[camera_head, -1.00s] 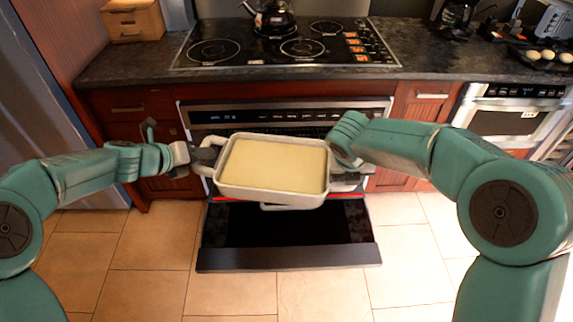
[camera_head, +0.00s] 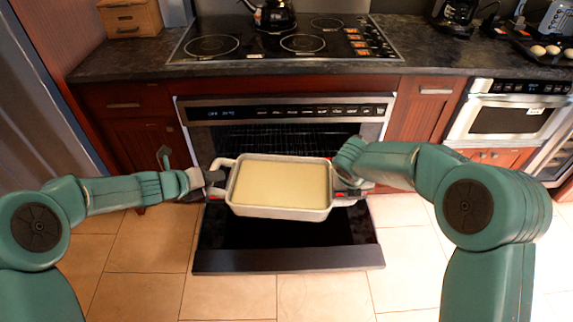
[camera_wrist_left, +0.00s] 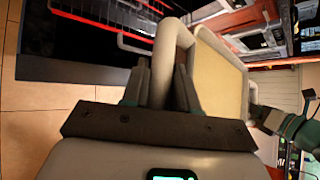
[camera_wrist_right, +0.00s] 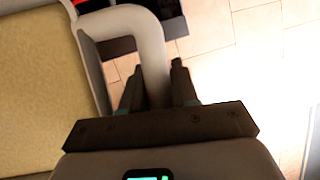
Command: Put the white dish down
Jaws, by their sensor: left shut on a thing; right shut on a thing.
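The white dish (camera_head: 282,212) is a rectangular pan with a loop handle at each end and a flat pale yellow filling. It is held in front of the open oven, above the lowered oven door (camera_head: 290,258). My left gripper (camera_head: 214,180) is shut on its left handle, which also shows between the fingers in the left wrist view (camera_wrist_left: 167,62). My right gripper (camera_wrist_right: 157,85) is shut on the right handle (camera_wrist_right: 150,35) in the right wrist view. In the head view my right arm partly hides that gripper. The dish looks about level.
The oven cavity with a wire rack (camera_head: 275,137) is open behind the dish. A stovetop (camera_head: 290,42) with a kettle (camera_head: 272,14) sits on the dark counter above. A wooden box (camera_head: 130,17) stands at the left; a tray with eggs (camera_head: 545,52) at the right.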

